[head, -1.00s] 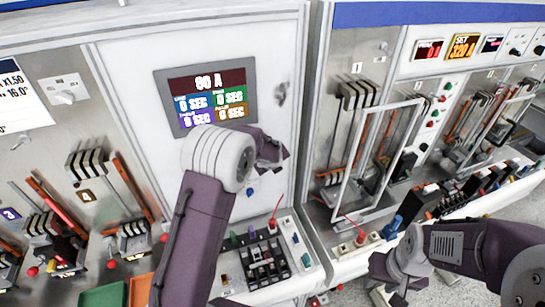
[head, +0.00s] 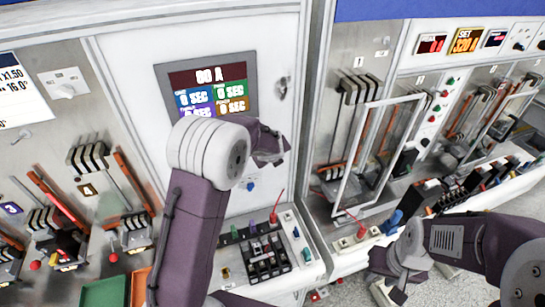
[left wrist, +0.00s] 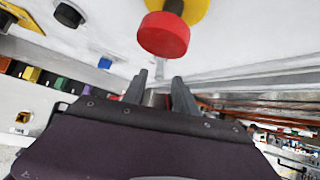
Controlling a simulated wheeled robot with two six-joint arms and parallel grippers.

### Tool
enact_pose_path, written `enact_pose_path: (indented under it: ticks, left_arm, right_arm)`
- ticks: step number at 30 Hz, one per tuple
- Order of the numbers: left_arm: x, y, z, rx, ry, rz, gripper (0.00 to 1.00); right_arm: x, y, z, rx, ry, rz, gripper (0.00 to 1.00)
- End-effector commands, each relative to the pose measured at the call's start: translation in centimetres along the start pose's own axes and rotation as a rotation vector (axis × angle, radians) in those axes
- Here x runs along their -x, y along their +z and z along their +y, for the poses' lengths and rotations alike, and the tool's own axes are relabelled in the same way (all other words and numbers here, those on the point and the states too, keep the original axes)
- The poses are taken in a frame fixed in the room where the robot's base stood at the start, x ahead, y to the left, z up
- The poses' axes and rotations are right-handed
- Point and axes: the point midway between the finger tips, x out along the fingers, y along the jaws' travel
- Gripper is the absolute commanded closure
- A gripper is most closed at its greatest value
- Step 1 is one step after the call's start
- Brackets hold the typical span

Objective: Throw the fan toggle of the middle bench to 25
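The middle bench has a white panel (head: 130,58) with a display (head: 216,78) reading 80 A and several SEC fields. A small metal lever (head: 283,86) sits right of the display, and a blue knob (head: 250,186) sits lower down. I cannot tell which control is the fan toggle. My left gripper (head: 272,148) is in front of the panel, below and right of the display. In the left wrist view its fingers (left wrist: 160,90) are apart, below a red button (left wrist: 163,35) on a yellow base. My right gripper (head: 385,283) hangs low at the right; its fingers are unclear.
A bench-front strip carries black breakers (head: 264,258) and a thin red lever (head: 276,206). A metal frame (head: 372,160) stands out from the right bench. A green tray (head: 104,292) lies at lower left. Floor shows at lower right.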

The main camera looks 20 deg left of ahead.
Motion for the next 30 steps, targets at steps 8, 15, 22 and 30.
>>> enact_pose_path:
  ticks: [8,15,22,30]
  left_arm:
    - [5.0,0.1,0.0,0.0,-0.001,-0.001,0.66]
    - [5.4,0.0,0.1,0.0,0.001,0.0,0.66]
    - [5.4,0.0,0.1,0.0,0.0,0.0,0.66]
    - [5.4,0.0,0.1,0.0,0.0,0.0,0.66]
  right_arm:
    - [0.5,-0.1,0.0,0.0,0.0,0.0,0.64]
    - [0.5,-0.1,0.0,0.0,0.0,0.0,0.64]
    - [0.5,-0.1,0.0,0.0,0.0,0.0,0.64]
    - [0.5,-0.1,0.0,0.0,0.0,0.0,0.64]
